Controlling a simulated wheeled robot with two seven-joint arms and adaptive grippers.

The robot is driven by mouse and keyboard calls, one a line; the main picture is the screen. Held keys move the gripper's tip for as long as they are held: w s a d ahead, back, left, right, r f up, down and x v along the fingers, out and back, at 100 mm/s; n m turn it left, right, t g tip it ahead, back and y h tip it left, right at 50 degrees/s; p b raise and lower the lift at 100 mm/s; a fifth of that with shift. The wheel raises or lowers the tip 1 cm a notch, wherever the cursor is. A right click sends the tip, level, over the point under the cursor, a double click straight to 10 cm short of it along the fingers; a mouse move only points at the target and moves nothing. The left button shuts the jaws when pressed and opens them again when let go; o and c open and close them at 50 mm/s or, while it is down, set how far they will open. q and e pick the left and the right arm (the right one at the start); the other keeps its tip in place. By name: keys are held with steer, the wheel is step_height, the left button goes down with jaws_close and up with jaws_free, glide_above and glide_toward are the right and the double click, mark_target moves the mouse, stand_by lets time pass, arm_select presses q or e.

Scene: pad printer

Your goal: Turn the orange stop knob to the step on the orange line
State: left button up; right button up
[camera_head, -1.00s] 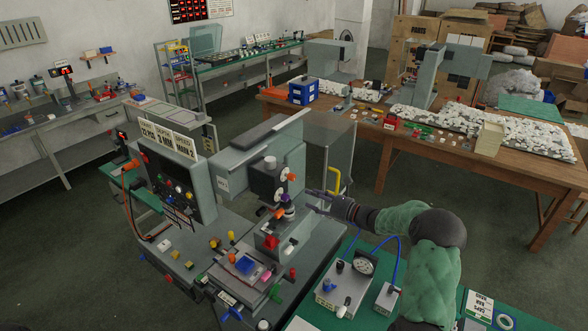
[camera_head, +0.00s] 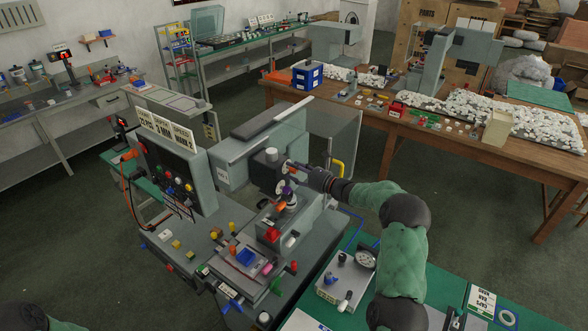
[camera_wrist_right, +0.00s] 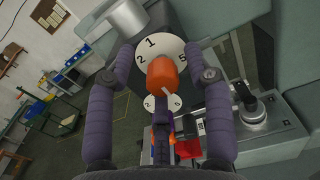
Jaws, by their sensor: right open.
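The orange knob (camera_wrist_right: 168,76) sits on a white numbered dial (camera_wrist_right: 151,42) on the pad printer; 1, 2 and 5 are readable around it, and its lower face carries a pale pointer mark. In the head view the knob (camera_head: 291,168) is small beside my right gripper (camera_head: 300,172). In the right wrist view my right gripper (camera_wrist_right: 166,75) is open, one finger on each side of the knob; contact cannot be told. The sign cards (camera_head: 165,132) on the printer show small lettering, and I cannot make out an orange line. My left gripper is out of view.
A second, smaller white dial (camera_wrist_right: 162,103) sits below the knob. The control box (camera_head: 180,170) stands left of the printer head (camera_head: 262,140). A gauge box (camera_head: 345,280) lies on the green table at front right. The wooden table (camera_head: 400,125) behind is crowded.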

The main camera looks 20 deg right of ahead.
steer(key=shift+w+a, duration=0.1)
steer(key=shift+w, duration=0.25)
steer(key=shift+c, duration=0.8)
jaws_close()
steer(key=n+b, duration=1)
steer(key=b, duration=1)
steer(key=shift+a+n, duration=0.1)
steer(key=shift+n, duration=0.3)
steer(key=shift+n+b, duration=0.7)
steer(key=shift+b, duration=0.3)
